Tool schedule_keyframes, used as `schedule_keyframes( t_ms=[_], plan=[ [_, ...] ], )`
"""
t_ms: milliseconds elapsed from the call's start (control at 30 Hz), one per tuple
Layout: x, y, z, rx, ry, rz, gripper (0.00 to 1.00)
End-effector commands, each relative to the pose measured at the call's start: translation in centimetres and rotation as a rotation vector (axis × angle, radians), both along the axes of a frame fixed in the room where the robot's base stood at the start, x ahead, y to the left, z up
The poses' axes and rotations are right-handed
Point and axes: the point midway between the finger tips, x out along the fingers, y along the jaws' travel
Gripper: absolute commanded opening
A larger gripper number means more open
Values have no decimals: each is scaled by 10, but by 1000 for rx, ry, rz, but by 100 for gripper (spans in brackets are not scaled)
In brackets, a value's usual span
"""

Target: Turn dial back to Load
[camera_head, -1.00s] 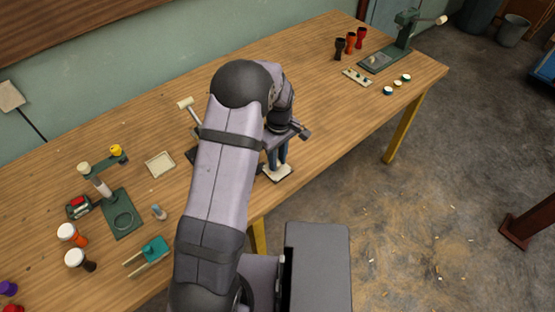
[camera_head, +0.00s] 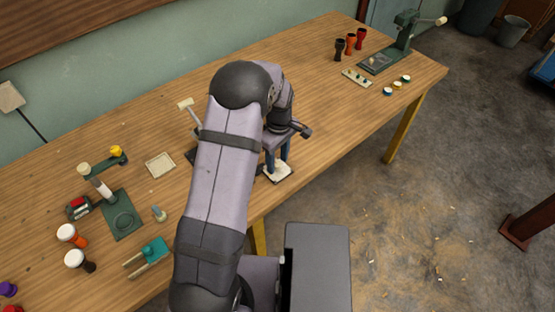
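My gripper (camera_head: 277,160) points down at the middle front edge of the table, over a small white plate with a dark rim (camera_head: 278,174). Its two blue-grey fingers stand apart with a gap between them, and nothing shows held in the gap. I cannot make out a dial or a Load mark. Part of a dark fixture (camera_head: 191,156) with a pale-headed lever (camera_head: 186,103) shows left of my arm. My arm hides the middle of this fixture.
Left on the wooden table (camera_head: 130,108) stand a green press (camera_head: 121,222), a shallow cream tray (camera_head: 160,165), a teal brush-like tool (camera_head: 155,250) and white-topped goblet drums (camera_head: 67,232). Far right are another green press (camera_head: 404,35), small goblets (camera_head: 350,42) and a peg strip (camera_head: 357,77).

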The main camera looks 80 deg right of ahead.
Motion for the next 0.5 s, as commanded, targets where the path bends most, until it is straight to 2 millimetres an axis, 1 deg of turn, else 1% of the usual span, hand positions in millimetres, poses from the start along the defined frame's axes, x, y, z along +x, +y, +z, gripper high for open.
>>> schedule_keyframes(
  t_ms=[167,267,367,500],
  plan=[
    [0,0,1,1,0,0,42],
    [0,0,5,0,0,0,42],
    [-1,-1,15,-2,0,0,42],
    [-1,-2,35,-3,1,0,42]
  ],
)
